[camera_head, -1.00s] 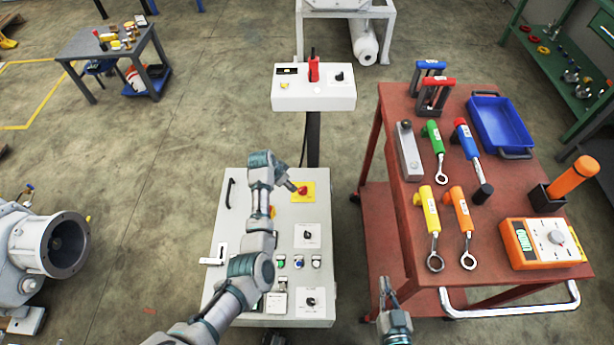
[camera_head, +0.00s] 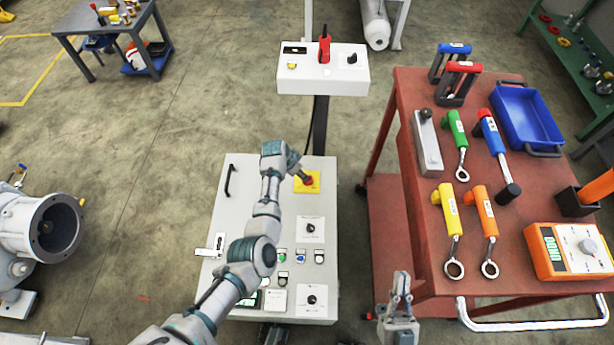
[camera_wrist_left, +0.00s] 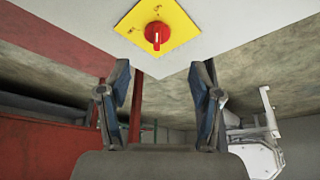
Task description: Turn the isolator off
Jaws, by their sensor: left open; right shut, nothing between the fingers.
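The isolator is a red knob on a yellow plate (camera_head: 313,187) on the upper right of the pale control cabinet (camera_head: 235,215). In the left wrist view the red knob (camera_wrist_left: 157,35) shows beyond the fingertips, with a pale pointer mark running downward. My left gripper (camera_wrist_left: 162,80) is open, its two dark fingers apart with nothing between them. In the head view my left gripper (camera_head: 302,175) is at the plate's left edge and partly covers it. Contact with the knob cannot be told. My right gripper (camera_head: 401,282) is shut and empty, between cabinet and red cart.
The red tool cart (camera_head: 430,95) stands on the right with wrenches, a blue tray and an orange meter. A white box (camera_head: 340,80) on a post stands behind the cabinet. A grey flanged machine (camera_head: 50,230) is at the left. Floor between is clear.

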